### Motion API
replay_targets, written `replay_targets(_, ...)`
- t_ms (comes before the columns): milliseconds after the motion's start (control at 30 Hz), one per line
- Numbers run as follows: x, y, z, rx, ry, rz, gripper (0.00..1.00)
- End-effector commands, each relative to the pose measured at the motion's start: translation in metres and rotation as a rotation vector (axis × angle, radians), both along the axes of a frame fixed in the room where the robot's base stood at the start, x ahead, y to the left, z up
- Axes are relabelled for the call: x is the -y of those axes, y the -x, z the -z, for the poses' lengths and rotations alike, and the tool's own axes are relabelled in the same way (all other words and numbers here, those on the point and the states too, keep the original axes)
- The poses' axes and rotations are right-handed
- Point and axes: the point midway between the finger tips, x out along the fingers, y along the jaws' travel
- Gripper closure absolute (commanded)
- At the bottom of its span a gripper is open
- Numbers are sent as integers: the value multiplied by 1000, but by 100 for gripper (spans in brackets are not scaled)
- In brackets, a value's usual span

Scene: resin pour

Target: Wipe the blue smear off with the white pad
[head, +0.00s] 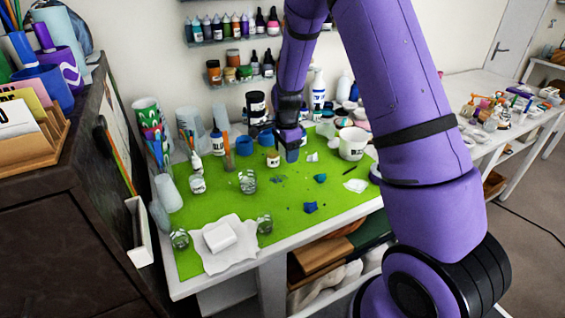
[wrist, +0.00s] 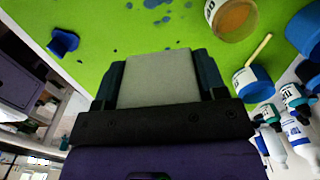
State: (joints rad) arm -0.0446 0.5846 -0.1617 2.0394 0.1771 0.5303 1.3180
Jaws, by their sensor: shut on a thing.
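The white pad (wrist: 160,80) is a pale grey-white block, held between the two dark fingers of my gripper (wrist: 161,82) in the wrist view. In the head view my gripper (head: 291,150) is low over the back middle of the green mat, and the pad cannot be made out there. The blue smear shows as scattered blue spots (wrist: 166,19) on the mat, just past the pad's far end in the wrist view. In the head view small dark-blue spots (head: 279,179) lie in front of my gripper. I cannot tell whether the pad touches the mat.
A small labelled jar (head: 273,160) stands close beside my gripper, with a blue cup (head: 244,146) farther left. A white bucket (head: 352,143) stands to the right. Blue pieces (head: 310,207) and clear cups (head: 248,182) sit on the mat. A white block (head: 219,236) lies on a white sheet front left.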

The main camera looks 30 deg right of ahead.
Motion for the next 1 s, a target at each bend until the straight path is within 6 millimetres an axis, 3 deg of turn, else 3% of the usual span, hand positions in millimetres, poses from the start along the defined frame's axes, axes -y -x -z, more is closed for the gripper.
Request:
replay_targets(267,0,0,6,-2,1,-1,70)
replay_targets(667,0,0,35,-1,10,0,70)
replay_targets(1000,1,0,36,0,11,1,70)
